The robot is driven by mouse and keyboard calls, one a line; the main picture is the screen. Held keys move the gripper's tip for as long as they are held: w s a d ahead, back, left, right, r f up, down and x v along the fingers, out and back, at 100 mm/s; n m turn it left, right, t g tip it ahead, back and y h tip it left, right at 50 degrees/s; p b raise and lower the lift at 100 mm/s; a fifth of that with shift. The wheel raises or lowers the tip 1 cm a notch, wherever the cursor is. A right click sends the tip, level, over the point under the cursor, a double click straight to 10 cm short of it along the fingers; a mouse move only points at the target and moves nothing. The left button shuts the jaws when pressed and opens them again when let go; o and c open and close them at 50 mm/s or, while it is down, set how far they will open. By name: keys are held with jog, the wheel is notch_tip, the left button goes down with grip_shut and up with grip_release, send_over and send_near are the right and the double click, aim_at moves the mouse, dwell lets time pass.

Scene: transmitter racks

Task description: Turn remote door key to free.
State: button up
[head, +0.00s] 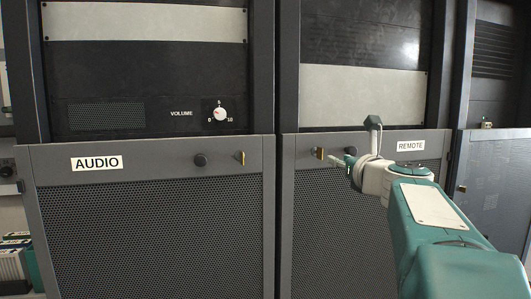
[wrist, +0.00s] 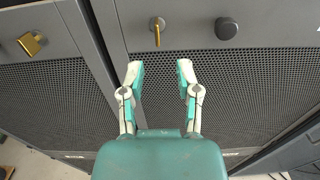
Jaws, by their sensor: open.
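The remote door (head: 340,215) is a grey mesh panel with a white REMOTE label (head: 411,145), right of the audio door in the head view. Its brass key (head: 319,153) sits in a lock near the top left corner. In the wrist view the key (wrist: 157,35) points roughly up and down, ahead of my fingertips. My gripper (head: 345,162) is just right of the key in the head view. In the wrist view my gripper (wrist: 158,68) is open and empty, its two fingers apart and not touching the key.
A dark round knob (wrist: 227,28) is right of the key on the same door. The audio door (head: 150,220) has its own knob (head: 200,159) and brass key (head: 239,157). A volume dial (head: 220,114) is above it.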

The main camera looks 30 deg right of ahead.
aim_at(322, 153)
jog(key=x, duration=1)
jog(key=shift+w+a, duration=0.15)
jog(key=shift+a, duration=0.1)
grip_shut()
